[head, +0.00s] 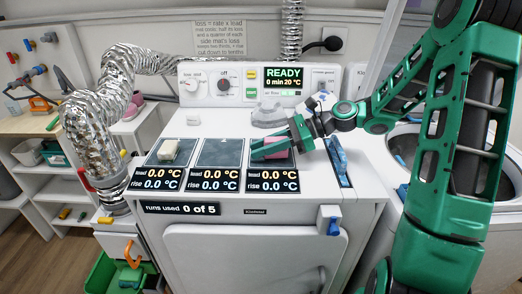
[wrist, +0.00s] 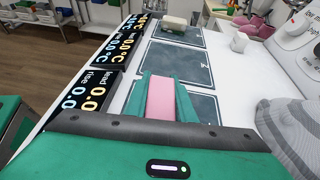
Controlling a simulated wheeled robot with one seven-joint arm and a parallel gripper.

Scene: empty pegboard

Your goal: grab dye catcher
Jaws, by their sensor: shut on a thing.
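My gripper (head: 272,150) is shut on a pink block (head: 278,147) over the rightmost dark pad on top of the white machine. In the wrist view the pink block (wrist: 160,99) sits between the two green fingers (wrist: 161,95). I cannot tell whether its underside touches the pad. A cream block (head: 169,150) rests on the leftmost pad; it also shows in the wrist view (wrist: 175,23). Nothing in view is labelled as a dye catcher.
The middle pad (head: 222,153) is empty. Displays line the front edge. A grey lumpy thing (head: 268,115) lies behind the gripper. A blue strip (head: 339,160) lies at the right. A silver duct (head: 90,125) stands at the left, an open drum (head: 405,150) at the right.

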